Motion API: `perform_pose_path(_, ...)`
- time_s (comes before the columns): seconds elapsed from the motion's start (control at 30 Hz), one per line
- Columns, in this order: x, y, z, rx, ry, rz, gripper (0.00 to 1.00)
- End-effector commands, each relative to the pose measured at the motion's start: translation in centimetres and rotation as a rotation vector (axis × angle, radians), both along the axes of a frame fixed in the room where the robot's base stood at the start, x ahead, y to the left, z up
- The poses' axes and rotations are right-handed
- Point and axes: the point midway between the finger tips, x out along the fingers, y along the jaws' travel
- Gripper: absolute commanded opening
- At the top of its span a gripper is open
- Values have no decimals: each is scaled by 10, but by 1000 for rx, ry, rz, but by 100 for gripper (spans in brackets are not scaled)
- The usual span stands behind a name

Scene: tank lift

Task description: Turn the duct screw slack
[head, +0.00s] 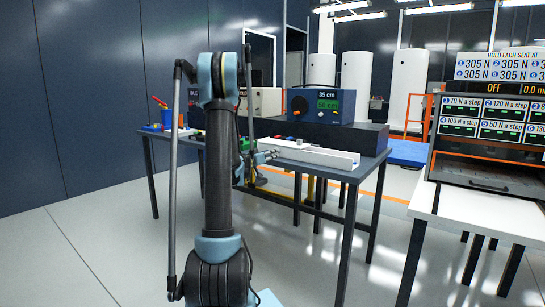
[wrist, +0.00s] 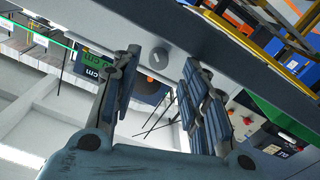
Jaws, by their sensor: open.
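A pale grey round knob, which looks like the duct screw (wrist: 157,58), stands on a long white duct (head: 317,155) in the wrist view. It shows small on top of the duct in the head view (head: 299,142). My gripper (wrist: 162,66) is open, with one ribbed finger to the left of the screw and one to the right in the picture. The screw appears in the gap, apart from both fingers; I cannot tell how far beyond the tips it lies. In the head view my gripper (head: 272,156) is at the duct's left end, partly hidden by my arm.
The duct lies along the front of a dark table (head: 349,174). Behind it a blue box (head: 320,104) reading 35 cm and 50 cm stands on a black block (head: 345,136). A blue cup of tools (head: 166,118) is at left. A white bench (head: 483,212) with a panel stands at right.

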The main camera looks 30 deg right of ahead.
Motion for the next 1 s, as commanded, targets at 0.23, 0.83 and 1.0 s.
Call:
perform_pose_path(0.23, -18, 45, -1, 1, 0, 2, 42)
perform_pose_path(0.83, -30, 72, -1, 1, 0, 0, 42)
perform_pose_path(1.0, -34, 80, 0, 22, -50, 7, 42)
